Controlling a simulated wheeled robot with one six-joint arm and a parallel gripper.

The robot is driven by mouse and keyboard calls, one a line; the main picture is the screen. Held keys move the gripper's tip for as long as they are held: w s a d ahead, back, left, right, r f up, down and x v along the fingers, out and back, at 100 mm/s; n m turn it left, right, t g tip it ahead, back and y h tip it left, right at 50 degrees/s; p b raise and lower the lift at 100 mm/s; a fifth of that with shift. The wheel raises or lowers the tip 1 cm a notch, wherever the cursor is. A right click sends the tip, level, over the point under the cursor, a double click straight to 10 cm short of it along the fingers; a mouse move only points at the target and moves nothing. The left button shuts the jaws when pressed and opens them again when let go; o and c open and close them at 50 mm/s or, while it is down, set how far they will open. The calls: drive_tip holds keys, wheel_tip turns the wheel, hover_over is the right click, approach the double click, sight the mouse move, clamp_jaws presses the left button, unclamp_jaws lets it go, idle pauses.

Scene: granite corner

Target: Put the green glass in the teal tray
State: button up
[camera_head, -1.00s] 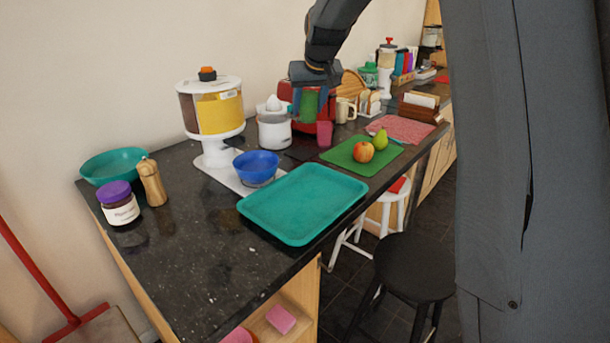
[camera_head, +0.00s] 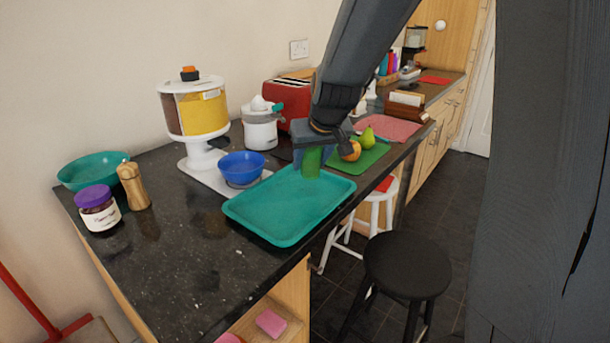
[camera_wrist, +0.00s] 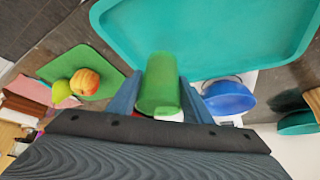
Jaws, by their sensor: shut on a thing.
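The green glass (camera_head: 311,162) is held between the fingers of my gripper (camera_head: 314,150), above or beside the far right edge of the teal tray (camera_head: 290,205). In the wrist view the green glass (camera_wrist: 159,84) sits between the two blue-grey fingers of my gripper (camera_wrist: 160,95), which is shut on it. The teal tray (camera_wrist: 215,35) shows beyond the glass, and the tray looks empty. My arm hides part of the counter behind the glass. I cannot tell the exact height of the glass over the tray.
A blue bowl (camera_head: 241,167) stands left of the tray. A green board (camera_head: 362,155) with an apple (camera_head: 351,151) and a pear (camera_head: 367,136) lies to the right. A dispenser (camera_head: 195,110) and a juicer (camera_head: 260,125) stand behind. The front left counter (camera_head: 185,255) is clear.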

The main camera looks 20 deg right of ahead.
sight(311, 171)
drive_tip(key=shift+f, duration=1.95)
drive_tip(key=shift+f+b, duration=0.1)
drive_tip(key=shift+b, duration=0.2)
drive_tip(key=shift+f, duration=0.1)
drive_tip(key=o, duration=1.1)
drive_tip(key=shift+s+r, duration=0.1)
drive_tip(key=shift+r, duration=0.35)
drive_tip(key=v, duration=1.1)
drive_tip(key=shift+s+r, duration=0.15)
drive_tip(key=shift+r, duration=0.05)
